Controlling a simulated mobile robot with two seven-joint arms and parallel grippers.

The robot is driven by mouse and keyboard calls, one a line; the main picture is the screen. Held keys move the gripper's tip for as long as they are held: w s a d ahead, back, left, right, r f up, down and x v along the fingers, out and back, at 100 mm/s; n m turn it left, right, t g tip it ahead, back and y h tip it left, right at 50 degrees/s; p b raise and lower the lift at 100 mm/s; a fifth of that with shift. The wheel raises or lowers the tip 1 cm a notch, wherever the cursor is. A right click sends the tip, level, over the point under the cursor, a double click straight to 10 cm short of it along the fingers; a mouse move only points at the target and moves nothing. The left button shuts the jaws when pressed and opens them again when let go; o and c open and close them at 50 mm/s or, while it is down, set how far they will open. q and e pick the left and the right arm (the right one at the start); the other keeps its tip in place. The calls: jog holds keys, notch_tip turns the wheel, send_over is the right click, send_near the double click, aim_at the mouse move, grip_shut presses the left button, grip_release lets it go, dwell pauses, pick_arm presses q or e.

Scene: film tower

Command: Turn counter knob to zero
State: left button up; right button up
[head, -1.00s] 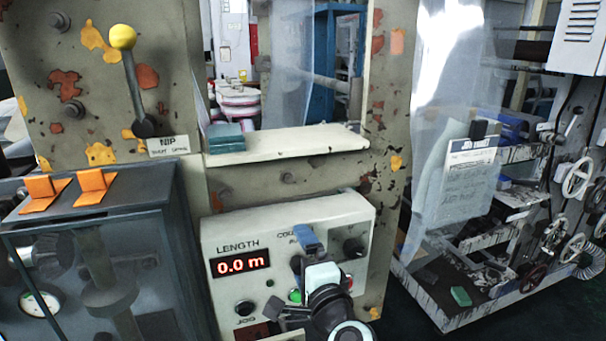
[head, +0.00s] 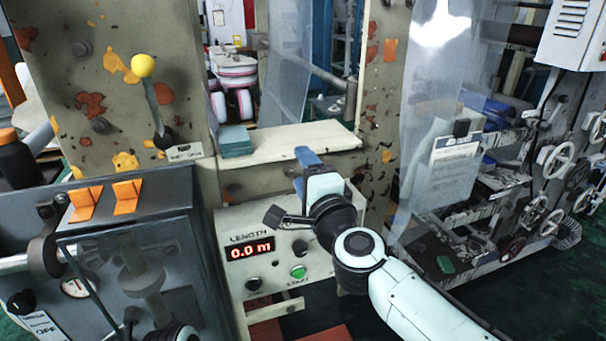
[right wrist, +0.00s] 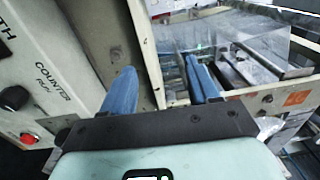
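The counter knob (head: 300,248) is a small dark knob on the pale control panel (head: 232,217), right of the red LENGTH display (head: 250,250), which reads 0.0 m. It also shows at the left edge of the right wrist view (right wrist: 14,98), beside the COUNTER lettering; its pointer setting cannot be read. My right gripper (head: 307,157) is above the panel's top edge, apart from the knob. In the right wrist view its two blue fingers (right wrist: 161,85) are spread with nothing between them.
A green START button (head: 298,271) and a dark JOG button (head: 253,284) sit low on the panel. A pale shelf (head: 300,142) with a teal block (head: 235,140) is just above. A yellow-knobbed lever (head: 143,67) and glass-fronted cabinet (head: 140,265) stand left.

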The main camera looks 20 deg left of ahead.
jog(key=shift+w+a+f, duration=0.1)
jog(key=shift+a+f, duration=0.1)
jog(key=shift+f, duration=0.35)
jog(key=shift+w+a+f, duration=0.1)
jog(key=shift+a+f, duration=0.05)
jog(key=shift+f, duration=0.4)
jog(key=shift+w+d+f, duration=0.1)
jog(key=shift+w+f, duration=0.2)
jog(key=shift+w, duration=0.2)
jog(key=n+g+y+b, duration=0.1)
jog(key=n+b, duration=0.5)
jog(key=n, duration=1.4)
send_near(303, 253)
pick_arm(q)
jog(key=w+f+t, duration=0.1)
jog(key=w+f, duration=0.2)
jog(key=f, duration=0.2)
jog(key=shift+a, duration=0.3)
pick_arm(e)
jog(key=x, duration=0.9)
pick_arm(q)
jog(key=shift+w, duration=0.1)
